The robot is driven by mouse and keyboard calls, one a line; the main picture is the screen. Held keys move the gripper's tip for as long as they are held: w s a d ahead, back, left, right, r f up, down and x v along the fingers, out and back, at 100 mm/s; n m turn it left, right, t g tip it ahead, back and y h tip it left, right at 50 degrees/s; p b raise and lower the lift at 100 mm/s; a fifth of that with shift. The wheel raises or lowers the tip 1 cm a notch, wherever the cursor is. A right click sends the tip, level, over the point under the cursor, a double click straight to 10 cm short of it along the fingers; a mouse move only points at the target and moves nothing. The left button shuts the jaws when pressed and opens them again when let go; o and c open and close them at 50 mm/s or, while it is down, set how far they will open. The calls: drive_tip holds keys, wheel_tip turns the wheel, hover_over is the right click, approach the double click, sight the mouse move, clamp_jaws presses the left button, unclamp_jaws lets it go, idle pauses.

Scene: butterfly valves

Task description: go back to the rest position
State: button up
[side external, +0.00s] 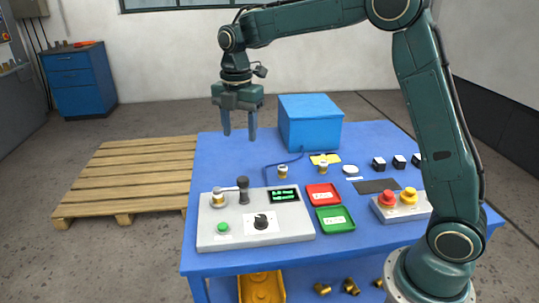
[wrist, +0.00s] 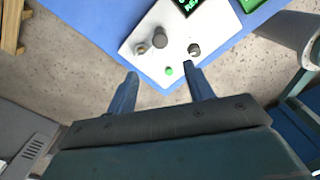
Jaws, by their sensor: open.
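My gripper (side external: 239,135) hangs fingers down, high above the far left part of the blue table (side external: 225,158) in the side view. Its two fingers are apart with nothing between them, and they also show in the wrist view (wrist: 160,85). It touches nothing. Below it stands the grey control panel (side external: 283,232) with a green button (side external: 222,228), a black knob (side external: 261,221), a lit green display (side external: 284,195) and a valve with a dark upright handle (side external: 243,189). In the wrist view the panel (wrist: 140,42) lies beyond my fingertips.
A blue box (side external: 311,122) stands at the table's back. A red tray (side external: 323,194) and a green tray (side external: 335,219) lie right of the panel. A box with red and yellow buttons (side external: 400,207) is near my base. A wooden pallet (side external: 130,175) lies left of the table.

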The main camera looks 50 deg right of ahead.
drive_tip(key=shift+r, duration=0.1)
idle(0.3)
drive_tip(key=s+r+m+t, duration=0.1)
drive_tip(key=s+r+m, duration=0.35)
drive_tip(key=s, duration=0.25)
drive_tip(key=s+r+m+t, duration=0.25)
drive_tip(key=s+m, duration=0.25)
drive_tip(key=s, duration=0.3)
drive_tip(key=s+f+m+t, duration=0.2)
drive_tip(key=s+f+m, duration=0.1)
drive_tip(key=s+m, duration=0.8)
drive_tip(key=s, duration=0.3)
drive_tip(key=shift+s+a+f, duration=0.15)
drive_tip(key=shift+s+f, duration=0.05)
drive_tip(key=shift+s, duration=0.2)
